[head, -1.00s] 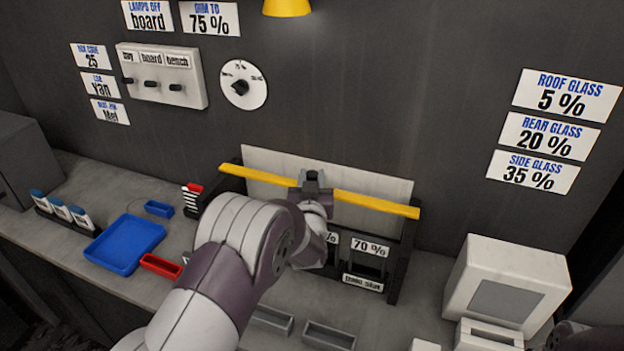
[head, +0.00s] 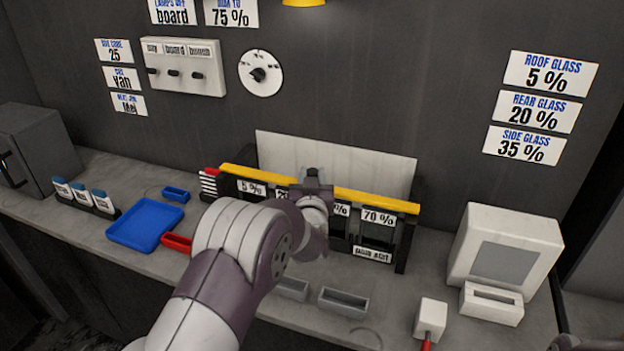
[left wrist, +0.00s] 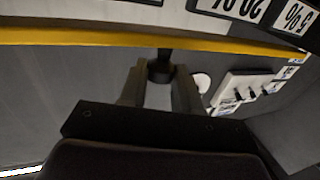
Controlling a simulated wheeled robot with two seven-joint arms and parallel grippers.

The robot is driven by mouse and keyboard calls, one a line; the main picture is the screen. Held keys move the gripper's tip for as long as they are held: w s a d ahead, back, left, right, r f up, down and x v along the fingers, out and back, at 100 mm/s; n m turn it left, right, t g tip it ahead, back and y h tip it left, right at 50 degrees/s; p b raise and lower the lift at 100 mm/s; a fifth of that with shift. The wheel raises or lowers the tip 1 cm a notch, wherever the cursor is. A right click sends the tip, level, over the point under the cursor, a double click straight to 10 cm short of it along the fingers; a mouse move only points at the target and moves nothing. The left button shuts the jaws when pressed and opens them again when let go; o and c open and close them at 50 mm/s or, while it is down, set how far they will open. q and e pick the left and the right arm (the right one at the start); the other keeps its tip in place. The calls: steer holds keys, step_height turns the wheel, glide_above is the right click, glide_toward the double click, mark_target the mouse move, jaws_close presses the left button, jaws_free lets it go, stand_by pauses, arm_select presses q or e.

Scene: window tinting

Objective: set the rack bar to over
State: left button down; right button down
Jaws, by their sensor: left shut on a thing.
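The rack bar (head: 368,197) is a long yellow bar along the top front of the black slot rack (head: 402,245), close above its percent labels. My left gripper (head: 317,185) is at the middle of the bar, shut on its dark knob; my arm hides part of the rack and bar. In the left wrist view the bar (left wrist: 75,38) crosses the top, and the gripper's fingers (left wrist: 160,80) close around the dark knob (left wrist: 160,66). My right gripper is not in view.
A pale panel (head: 335,155) stands behind the rack. A blue tray (head: 145,225) and red tray (head: 177,243) lie left on the counter, grey bins (head: 343,302) in front. A white boxy device (head: 505,250) stands right. A switch box (head: 184,68) is on the wall.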

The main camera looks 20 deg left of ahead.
arm_select(q)
steer(key=c, duration=0.8)
jaws_free()
steer(key=shift+s+f, duration=0.1)
steer(key=shift+s, duration=0.05)
steer(key=b+v, duration=0.1)
steer(key=v, duration=1.1)
steer(key=shift+s+d, duration=0.1)
steer(key=shift+s, duration=0.25)
